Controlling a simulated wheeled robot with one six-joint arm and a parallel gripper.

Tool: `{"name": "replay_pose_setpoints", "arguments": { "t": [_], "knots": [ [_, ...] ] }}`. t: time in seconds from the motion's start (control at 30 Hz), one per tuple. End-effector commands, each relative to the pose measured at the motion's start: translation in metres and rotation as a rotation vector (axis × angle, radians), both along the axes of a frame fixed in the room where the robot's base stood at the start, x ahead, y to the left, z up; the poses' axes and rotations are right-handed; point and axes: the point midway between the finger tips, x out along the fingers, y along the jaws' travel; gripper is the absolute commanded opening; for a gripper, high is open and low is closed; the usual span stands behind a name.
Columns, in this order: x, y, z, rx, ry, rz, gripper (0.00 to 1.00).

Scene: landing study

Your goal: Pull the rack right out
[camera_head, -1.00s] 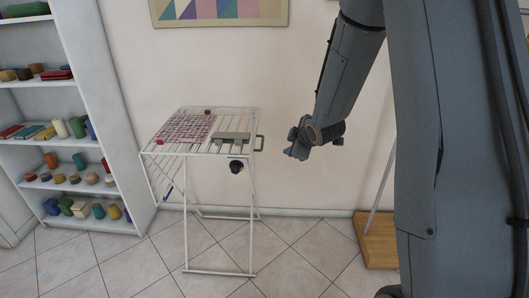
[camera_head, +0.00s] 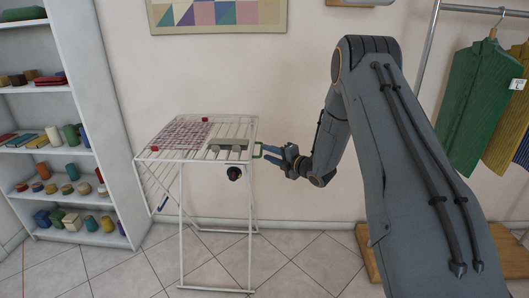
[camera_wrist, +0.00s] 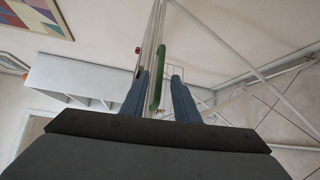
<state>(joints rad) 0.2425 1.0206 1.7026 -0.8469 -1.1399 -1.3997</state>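The rack (camera_head: 205,119) is a white wire drying rack on thin legs against the wall. A green handle (camera_head: 258,150) sits on its right end. In the wrist view the handle (camera_wrist: 160,75) stands between the two blue fingers, nearer the left one, with a gap to the right one. My gripper (camera_head: 268,149) is open at the right end of the rack, its fingers pointing left at the handle. In the wrist view my gripper (camera_wrist: 159,90) holds nothing visibly. Whether a finger touches the handle I cannot tell.
A patterned red and white cloth (camera_head: 180,134) with red clips lies on the rack. A grey block (camera_head: 229,144) and a dark round knob (camera_head: 234,173) are near its right end. A shelf (camera_head: 72,150) stands left, a clothes rail with garments (camera_head: 470,85) right. Tiled floor (camera_head: 300,262) lies in front.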

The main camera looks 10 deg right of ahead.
Motion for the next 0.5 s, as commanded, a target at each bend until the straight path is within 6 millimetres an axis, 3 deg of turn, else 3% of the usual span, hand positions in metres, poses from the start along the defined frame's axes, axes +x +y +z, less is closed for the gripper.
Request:
{"name": "replay_pose_setpoints", "arguments": {
  "t": [0.2, 0.5],
  "knots": [
    [0.021, 0.012, -0.003, 0.001, -0.001, -0.001, 0.28],
    [0.026, 0.015, -0.004, 0.001, 0.002, -0.001, 0.28]
  ]
}}
